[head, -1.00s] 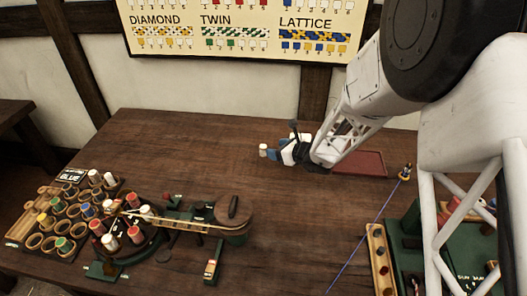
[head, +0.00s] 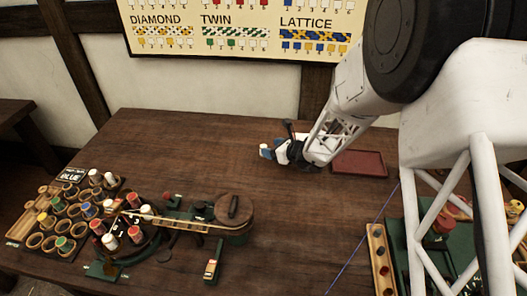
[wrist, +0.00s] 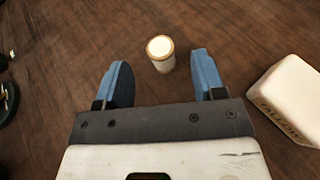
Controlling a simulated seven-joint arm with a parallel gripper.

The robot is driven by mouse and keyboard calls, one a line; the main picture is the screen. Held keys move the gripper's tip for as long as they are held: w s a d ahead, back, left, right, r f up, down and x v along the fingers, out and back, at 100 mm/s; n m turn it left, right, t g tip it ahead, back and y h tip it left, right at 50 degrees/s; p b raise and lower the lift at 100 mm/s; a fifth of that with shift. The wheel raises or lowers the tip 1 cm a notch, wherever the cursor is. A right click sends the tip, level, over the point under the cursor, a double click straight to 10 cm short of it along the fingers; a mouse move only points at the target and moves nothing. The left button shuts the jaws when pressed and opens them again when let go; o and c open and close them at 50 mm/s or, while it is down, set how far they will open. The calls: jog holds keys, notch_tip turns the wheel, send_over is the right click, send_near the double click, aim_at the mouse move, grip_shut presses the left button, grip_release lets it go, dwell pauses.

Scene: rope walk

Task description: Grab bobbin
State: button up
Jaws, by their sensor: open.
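A white bobbin (wrist: 161,55) with a tan rim stands on the dark wooden table in the wrist view. My gripper (wrist: 160,68) is open, with one blue finger on each side of the bobbin's line. The bobbin is just ahead of and between the fingertips, with a clear gap to both. In the head view my gripper (head: 267,154) is low over the back middle of the table. There the bobbin is mostly hidden by the fingers.
A white block with lettering (wrist: 290,100) lies right of my gripper. A red tray (head: 360,164) is to the right. A rack of coloured bobbins (head: 65,215) and a green braiding device (head: 140,238) stand left. A blue thread (head: 362,240) runs at right. The table's middle is clear.

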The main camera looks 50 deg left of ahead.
aim_at(263, 146)
jog(key=shift+a+f, duration=0.1)
jog(key=shift+x, duration=2.5)
jog(key=shift+f, duration=0.15)
jog(key=c, duration=1)
